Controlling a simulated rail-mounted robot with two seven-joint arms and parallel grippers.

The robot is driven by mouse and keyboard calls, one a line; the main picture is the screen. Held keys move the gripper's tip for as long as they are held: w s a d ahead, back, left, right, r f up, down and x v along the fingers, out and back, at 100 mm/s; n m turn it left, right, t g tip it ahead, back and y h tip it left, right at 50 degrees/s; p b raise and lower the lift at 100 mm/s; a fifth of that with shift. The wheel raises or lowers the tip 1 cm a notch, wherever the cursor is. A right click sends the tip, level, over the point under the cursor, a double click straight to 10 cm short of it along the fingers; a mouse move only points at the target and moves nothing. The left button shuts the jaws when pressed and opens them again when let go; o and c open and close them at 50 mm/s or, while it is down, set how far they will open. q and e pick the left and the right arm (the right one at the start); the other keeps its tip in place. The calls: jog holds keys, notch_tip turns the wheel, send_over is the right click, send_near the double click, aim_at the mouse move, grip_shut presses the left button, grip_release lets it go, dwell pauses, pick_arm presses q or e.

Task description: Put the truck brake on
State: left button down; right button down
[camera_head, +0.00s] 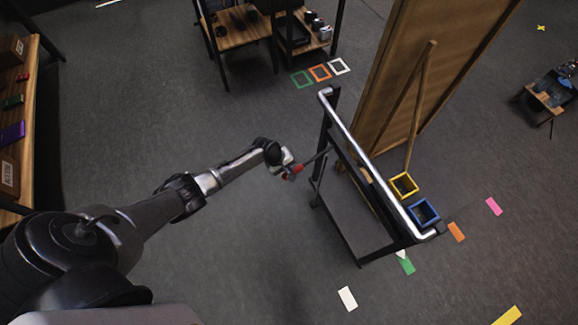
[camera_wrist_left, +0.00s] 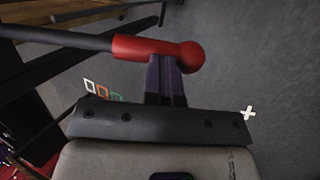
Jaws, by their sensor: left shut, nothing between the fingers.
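The truck (camera_head: 365,195) stands in the middle of the head view, a dark frame with a long chrome handle bar (camera_head: 372,165). A thin dark brake lever (camera_head: 316,158) sticks out from its left side and ends in a red grip (camera_head: 293,172). The red grip (camera_wrist_left: 160,50) fills the upper middle of the left wrist view, with a round knob at its right end. My left gripper (camera_head: 286,167) is at the red grip. Its fingers (camera_wrist_left: 166,82) are shut and empty, and the grip hides their tips. I cannot tell whether they touch it. My right gripper is out of view.
A tall wooden board (camera_head: 425,70) stands behind the truck. Yellow (camera_head: 404,185) and blue (camera_head: 424,212) square frames sit by its right end. A shelf (camera_head: 25,120) is at left, and a wooden table (camera_head: 237,33) at the back. Floor left of the truck is clear.

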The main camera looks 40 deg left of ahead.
pick_arm(q)
jog(key=p+v, duration=0.6)
jog(key=v, duration=0.7)
jog(key=shift+w+r, duration=0.25)
jog(key=shift+r, duration=0.2)
